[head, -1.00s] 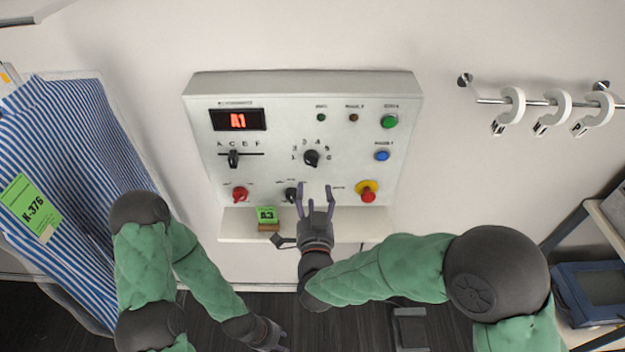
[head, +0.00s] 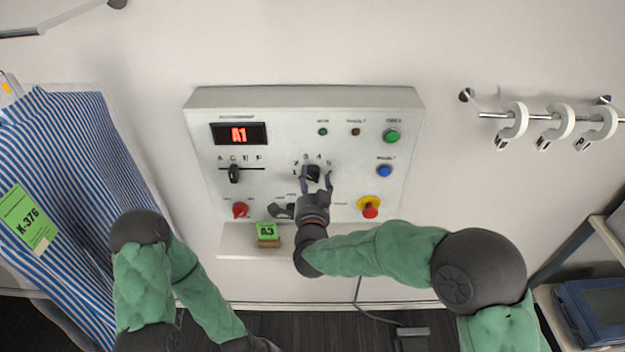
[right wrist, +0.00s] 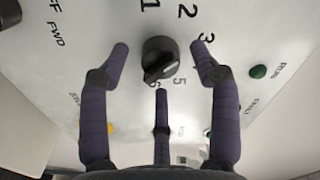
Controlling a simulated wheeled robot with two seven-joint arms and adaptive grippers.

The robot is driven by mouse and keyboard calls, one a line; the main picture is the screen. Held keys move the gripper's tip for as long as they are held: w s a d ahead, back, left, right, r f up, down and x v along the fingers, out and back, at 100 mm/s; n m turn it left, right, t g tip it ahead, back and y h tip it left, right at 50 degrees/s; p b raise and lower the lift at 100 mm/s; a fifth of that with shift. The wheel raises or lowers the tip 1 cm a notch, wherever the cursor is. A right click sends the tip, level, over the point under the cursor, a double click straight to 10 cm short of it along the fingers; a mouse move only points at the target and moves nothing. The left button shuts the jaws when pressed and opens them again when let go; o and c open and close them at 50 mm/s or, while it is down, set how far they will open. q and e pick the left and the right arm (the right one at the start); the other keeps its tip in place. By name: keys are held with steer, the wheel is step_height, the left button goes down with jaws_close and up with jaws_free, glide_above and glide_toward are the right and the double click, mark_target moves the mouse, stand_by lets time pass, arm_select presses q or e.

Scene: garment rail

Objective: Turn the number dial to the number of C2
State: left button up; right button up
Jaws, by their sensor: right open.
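The number dial (head: 313,173) is a black knob on the white control panel (head: 290,215), with numbers around it. It also shows in the right wrist view (right wrist: 159,58); I cannot surely tell which number its pointer marks. My right gripper (head: 316,180) is open in front of the dial, with fingertips to its left and right and a third finger below it in the right wrist view (right wrist: 159,66). Contact is not clear. The red display (head: 239,134) reads A1. The black letter slider (head: 234,174) is near the left end of its scale. My left gripper (head: 262,345) is mostly cut off at the bottom edge.
A green A3 card (head: 267,231) stands on the shelf (head: 345,247) under the panel. A red knob (head: 240,210), red stop button (head: 370,211), blue button (head: 385,171) and green button (head: 391,136) surround the dial. A striped garment (head: 85,160) hangs left.

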steer(key=shift+w, duration=0.55)
steer(key=c, duration=1.1)
steer(key=shift+c, duration=0.2)
